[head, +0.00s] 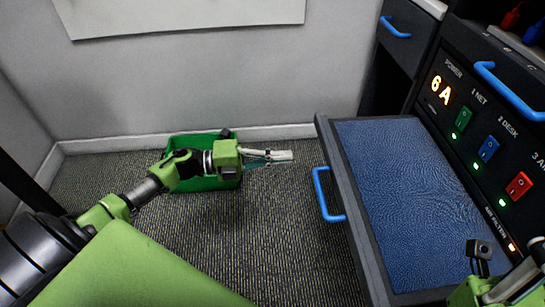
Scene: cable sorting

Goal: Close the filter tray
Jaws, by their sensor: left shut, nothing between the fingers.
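The filter tray (346,177) is pulled out from the dark cabinet on the right, with a blue textured filter surface (405,190) inside a grey frame. Its blue handle (322,195) is on the left-facing front. My left gripper (289,156) is shut and empty, to the left of the tray and apart from the handle, pointing right. My right arm (495,290) shows at the bottom right corner, over the tray's near right end; its fingertips cannot be made out.
A green bin (205,183) stands on the carpet by the wall, behind my left arm. The cabinet panel (470,120) has green, blue and red switches and a lit display. Another blue handle (508,90) sits above. Carpet (270,240) left of the tray is clear.

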